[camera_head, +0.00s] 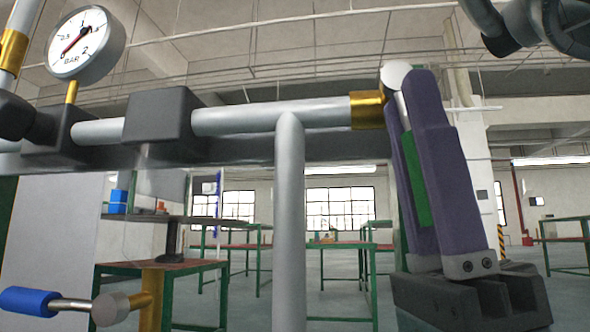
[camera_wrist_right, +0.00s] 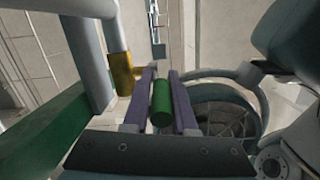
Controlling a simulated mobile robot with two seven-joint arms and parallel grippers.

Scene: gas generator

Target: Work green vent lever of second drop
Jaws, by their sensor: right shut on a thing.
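The green vent lever (camera_head: 416,180) is on the right of the head view, hanging down from a round grey pivot (camera_head: 396,75) beside a brass fitting (camera_head: 368,110) at the end of the horizontal pipe. My right gripper (camera_head: 418,110) comes up from below, its purple fingers on either side of the lever. It is shut on the lever. In the right wrist view the green lever (camera_wrist_right: 162,102) shows between the two fingers (camera_wrist_right: 162,85), near the brass fitting (camera_wrist_right: 123,74). My left gripper is not in view.
A pressure gauge (camera_head: 86,44) stands on the pipe at upper left. A blue-handled lever (camera_head: 28,301) is at lower left. A vertical pipe (camera_head: 289,230) drops from the horizontal pipe (camera_head: 250,120). Green-framed tables (camera_head: 345,247) stand far behind.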

